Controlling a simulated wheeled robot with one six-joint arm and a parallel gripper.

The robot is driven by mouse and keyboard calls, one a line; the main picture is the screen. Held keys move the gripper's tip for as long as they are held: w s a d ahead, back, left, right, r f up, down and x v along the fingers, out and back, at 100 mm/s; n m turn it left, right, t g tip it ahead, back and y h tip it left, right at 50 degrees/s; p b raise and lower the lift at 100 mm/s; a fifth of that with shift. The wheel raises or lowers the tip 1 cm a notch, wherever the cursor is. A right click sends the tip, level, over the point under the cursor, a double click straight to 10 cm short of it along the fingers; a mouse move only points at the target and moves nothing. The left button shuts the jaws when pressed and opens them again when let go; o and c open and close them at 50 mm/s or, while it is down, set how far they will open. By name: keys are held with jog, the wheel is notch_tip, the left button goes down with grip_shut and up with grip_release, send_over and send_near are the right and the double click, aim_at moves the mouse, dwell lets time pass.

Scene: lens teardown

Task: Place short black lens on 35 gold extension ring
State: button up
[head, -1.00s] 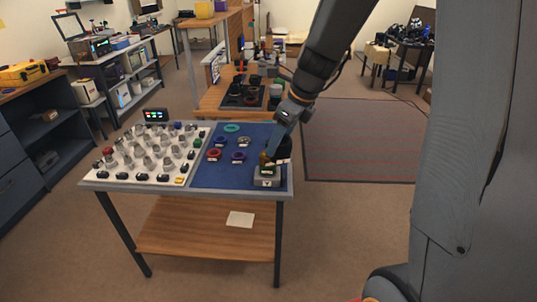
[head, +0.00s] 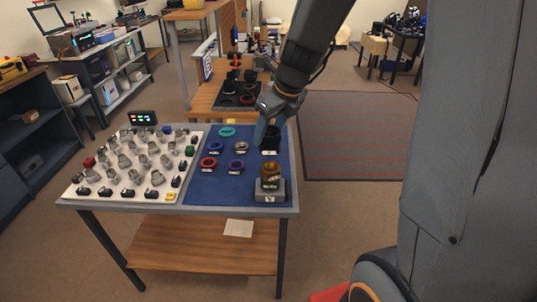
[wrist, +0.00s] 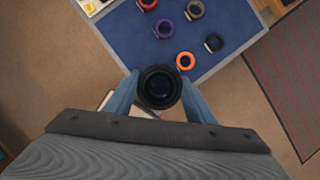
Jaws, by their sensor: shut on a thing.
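My gripper (wrist: 160,90) is shut on the short black lens (wrist: 159,86), which sits between the two blue fingers, its round end facing the wrist camera. In the head view my gripper (head: 264,131) is raised above the far right of the blue mat. A black shape there cannot be clearly split into the held lens and a ring behind it.
The blue mat (head: 215,190) also holds red (head: 208,162), purple (head: 236,167) and teal (head: 227,132) rings. A white board (head: 100,187) with several lens parts lies to the left. A black ring (wrist: 214,42) shows on the mat.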

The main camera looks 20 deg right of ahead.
aim_at(271, 151)
jog(key=f, duration=0.3)
jog(key=shift+d+f, duration=0.2)
jog(key=shift+d, duration=0.15)
jog(key=shift+f+b, duration=0.7)
jog(key=shift+f, duration=1.1)
jog(key=shift+f, duration=0.1)
jog(key=o, duration=1.2)
